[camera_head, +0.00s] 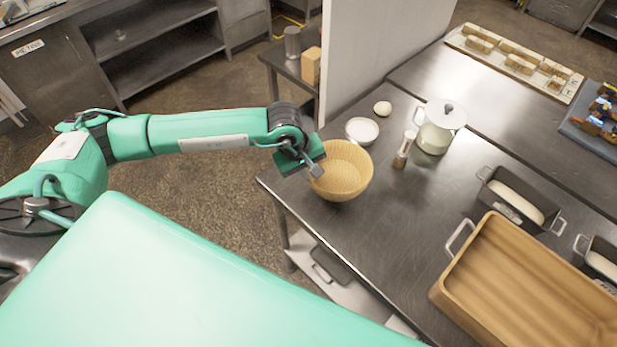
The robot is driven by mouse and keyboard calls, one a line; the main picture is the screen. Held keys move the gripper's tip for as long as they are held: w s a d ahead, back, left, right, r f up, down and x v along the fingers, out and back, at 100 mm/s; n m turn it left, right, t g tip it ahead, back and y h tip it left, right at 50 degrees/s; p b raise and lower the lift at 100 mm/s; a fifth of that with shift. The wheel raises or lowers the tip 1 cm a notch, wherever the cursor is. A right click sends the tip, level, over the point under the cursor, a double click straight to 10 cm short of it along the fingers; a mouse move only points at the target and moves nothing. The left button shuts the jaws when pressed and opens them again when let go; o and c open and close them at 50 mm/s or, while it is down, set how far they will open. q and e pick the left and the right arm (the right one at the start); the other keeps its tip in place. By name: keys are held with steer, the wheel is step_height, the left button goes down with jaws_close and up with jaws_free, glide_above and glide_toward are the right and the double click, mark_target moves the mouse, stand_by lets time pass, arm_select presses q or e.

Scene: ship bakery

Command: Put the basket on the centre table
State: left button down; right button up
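A round tan wicker basket (345,172) sits upright near the left corner of a steel table (372,236). It looks empty. My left gripper (315,168) is at the basket's left rim, with its fingers at the edge of the wall. Whether the fingers are closed on the rim is too small to tell. My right gripper is out of view.
Beside the basket are a white bowl (362,130), a shaker (404,149) and a white pot (440,126). A wooden tray (530,290) and loaf tins (515,200) stand to the right. A pale partition (375,50) rises behind. The table's front left is clear.

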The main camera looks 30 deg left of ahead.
arm_select(q)
steer(key=shift+f, duration=0.55)
step_height(320, 180, down, 3)
steer(key=shift+f+p, duration=0.2)
steer(key=shift+p, duration=0.55)
steer(key=shift+f, duration=0.1)
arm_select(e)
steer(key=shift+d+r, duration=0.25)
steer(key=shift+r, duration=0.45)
arm_select(q)
steer(key=shift+f+b, duration=0.15)
steer(key=shift+b, duration=0.15)
steer(key=c, duration=1.6)
jaws_free()
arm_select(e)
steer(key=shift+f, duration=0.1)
